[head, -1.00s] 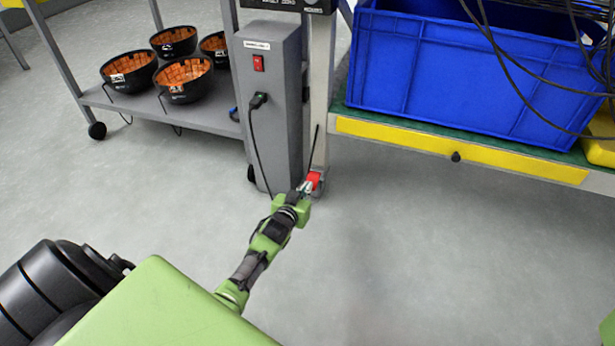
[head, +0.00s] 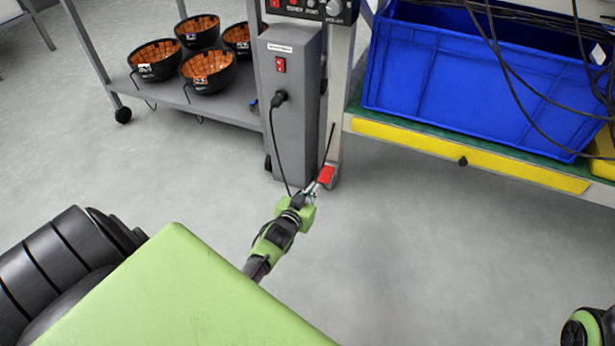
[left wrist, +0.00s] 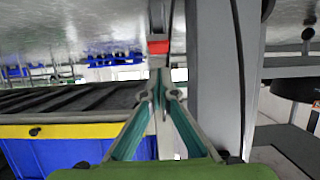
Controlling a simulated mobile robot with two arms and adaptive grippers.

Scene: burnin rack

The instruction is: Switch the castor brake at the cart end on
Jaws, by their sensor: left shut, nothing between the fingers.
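The castor brake is a small red pedal (head: 326,174) at the foot of the grey upright beside the grey power box. In the left wrist view the red pedal (left wrist: 158,47) shows just beyond my fingertips. My left gripper (head: 313,188) is shut and empty, its tips close in front of the pedal. It also shows in the left wrist view (left wrist: 163,88). I cannot tell whether the tips touch the pedal, or whether the pedal is up or down. The castor wheel is mostly hidden. My right gripper is not in view.
The grey power box (head: 288,135) with a red switch and hanging black cable stands left of the pedal. A shelf (head: 180,98) holds several black bowls. A blue crate (head: 460,95) sits on the yellow-edged bench (head: 455,148). Floor in front is clear.

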